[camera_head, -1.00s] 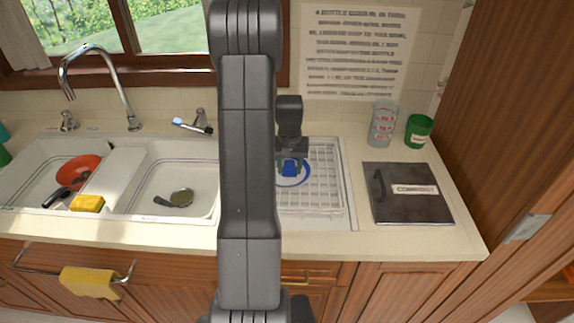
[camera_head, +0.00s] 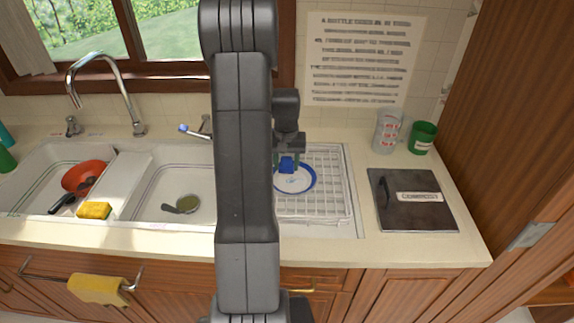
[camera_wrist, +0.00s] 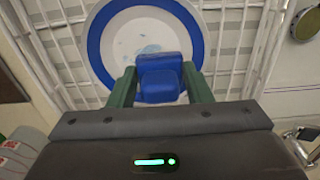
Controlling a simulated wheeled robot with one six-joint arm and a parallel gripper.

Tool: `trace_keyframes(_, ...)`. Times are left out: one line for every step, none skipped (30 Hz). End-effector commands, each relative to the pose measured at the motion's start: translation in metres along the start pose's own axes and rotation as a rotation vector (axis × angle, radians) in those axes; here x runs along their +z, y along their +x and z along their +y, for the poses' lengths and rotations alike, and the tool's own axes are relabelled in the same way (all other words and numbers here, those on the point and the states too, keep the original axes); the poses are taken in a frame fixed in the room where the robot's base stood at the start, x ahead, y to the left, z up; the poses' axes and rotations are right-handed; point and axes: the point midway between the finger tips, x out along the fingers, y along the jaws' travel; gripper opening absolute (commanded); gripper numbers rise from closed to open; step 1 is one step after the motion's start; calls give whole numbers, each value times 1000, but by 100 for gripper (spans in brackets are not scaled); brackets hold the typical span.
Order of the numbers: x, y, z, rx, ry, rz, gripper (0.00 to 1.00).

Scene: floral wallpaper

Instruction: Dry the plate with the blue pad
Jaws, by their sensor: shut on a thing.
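A white plate with a blue rim (camera_head: 306,186) lies in the white wire dish rack (camera_head: 330,200) right of the sinks. It also shows in the wrist view (camera_wrist: 112,42), with pale blue wet-looking marks near its middle. My gripper (camera_head: 287,163) is shut on the blue pad (camera_head: 287,166), held between its two green fingers. In the wrist view the blue pad (camera_wrist: 161,78) covers part of the plate's near rim. I cannot tell whether the pad touches the plate. My arm hides the plate's left part in the head view.
A dark board (camera_head: 412,201) with a label lies right of the rack. A clear cup (camera_head: 386,132) and a green can (camera_head: 422,138) stand behind it. The left sink holds a red pan (camera_head: 86,177); a yellow sponge (camera_head: 95,210) sits on its front edge.

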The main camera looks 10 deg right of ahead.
Motion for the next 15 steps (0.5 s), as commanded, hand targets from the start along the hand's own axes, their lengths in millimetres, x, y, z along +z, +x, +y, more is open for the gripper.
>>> trace_keyframes(1, -8, 0, 0, 0, 0, 24)
trace_keyframes(1, -10, 0, 0, 0, 0, 24)
trace_keyframes(2, -14, -1, 0, -1, 0, 24)
trace_keyframes(2, -16, -1, 0, -1, 0, 24)
trace_keyframes(3, -19, -1, 0, -1, 1, 24)
trace_keyframes(3, -22, -1, 0, -1, 1, 24)
trace_keyframes(4, -25, -1, 0, -1, 2, 24)
trace_keyframes(4, -27, -1, 0, -1, 2, 24)
trace_keyframes(5, -30, -2, 0, -1, 1, 24)
trace_keyframes(5, -31, -2, 0, -2, 1, 24)
trace_keyframes(6, -32, -2, 0, -2, 1, 24)
trace_keyframes(6, -34, -2, 0, -2, 0, 24)
trace_keyframes(6, -34, -2, 0, -2, 0, 24)
trace_keyframes(6, -34, -2, 0, -2, 0, 24)
trace_keyframes(6, -34, -2, 0, -2, 0, 24)
